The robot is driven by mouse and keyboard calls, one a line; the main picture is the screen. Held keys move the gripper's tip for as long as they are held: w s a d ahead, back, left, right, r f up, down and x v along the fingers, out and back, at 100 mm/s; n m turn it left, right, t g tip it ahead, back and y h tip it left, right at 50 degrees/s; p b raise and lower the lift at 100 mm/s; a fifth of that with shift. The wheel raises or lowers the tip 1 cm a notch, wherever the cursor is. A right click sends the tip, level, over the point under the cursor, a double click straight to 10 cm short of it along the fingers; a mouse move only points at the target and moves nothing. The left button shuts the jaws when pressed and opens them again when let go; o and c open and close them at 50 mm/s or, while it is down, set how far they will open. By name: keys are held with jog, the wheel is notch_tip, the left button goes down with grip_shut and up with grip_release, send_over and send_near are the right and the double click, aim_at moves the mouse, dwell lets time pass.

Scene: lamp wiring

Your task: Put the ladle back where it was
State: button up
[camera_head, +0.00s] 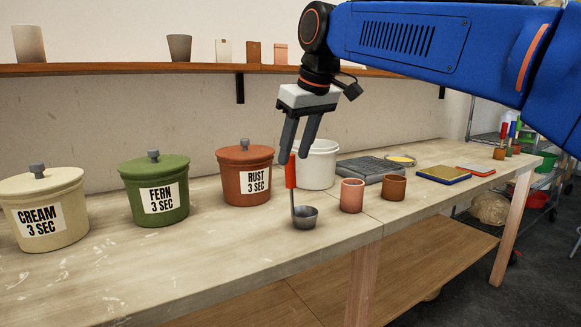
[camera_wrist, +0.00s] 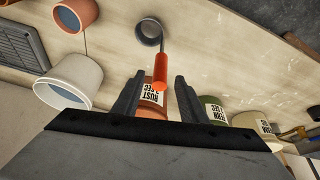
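The ladle has a red handle (camera_head: 290,171) and a grey bowl (camera_head: 304,217). It is upright near the front edge of the workbench, with its bowl at the bench top. In the wrist view the ladle's handle (camera_wrist: 161,66) shows between the two fingertips, with a gap on each side. My gripper (camera_wrist: 159,82) is open and holds nothing. Whether a finger touches the handle cannot be told.
Lidded pots in cream (camera_head: 43,209), green (camera_head: 155,190) and rust (camera_head: 245,175) stand left. A white bucket (camera_head: 316,165) is behind the ladle. A pink cup (camera_head: 352,195) and a brown cup (camera_head: 392,187) stand right. The front-left bench top is clear.

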jog(key=shift+v, duration=2.3)
jog(key=s+d+f+m, duration=0.1)
jog(key=s+d+f, duration=0.25)
jog(key=d, duration=0.25)
jog(key=s+d+f+m+h, duration=0.1)
jog(key=s+d+f+m, duration=0.1)
jog(key=d+f, duration=0.35)
jog(key=s+d+f+m, duration=0.1)
jog(key=s+d+f, duration=0.25)
jog(key=d, duration=0.35)
jog(key=s+d+f+m, duration=0.1)
jog(key=s+d+f, duration=0.3)
jog(key=f, duration=0.4)
jog(key=s+d+f+m+h, duration=0.1)
jog(key=s+d+f+m, duration=0.1)
jog(key=s+d+f, duration=0.2)
jog(key=s+d+f+m+t, duration=0.1)
jog(key=s+d+f, duration=0.3)
jog(key=s+f, duration=0.4)
notch_tip(320, 180, down, 5)
jog(key=shift+d+r+m+h, duration=0.1)
jog(key=shift+d+m+h, duration=0.1)
jog(key=shift+m+h, duration=0.3)
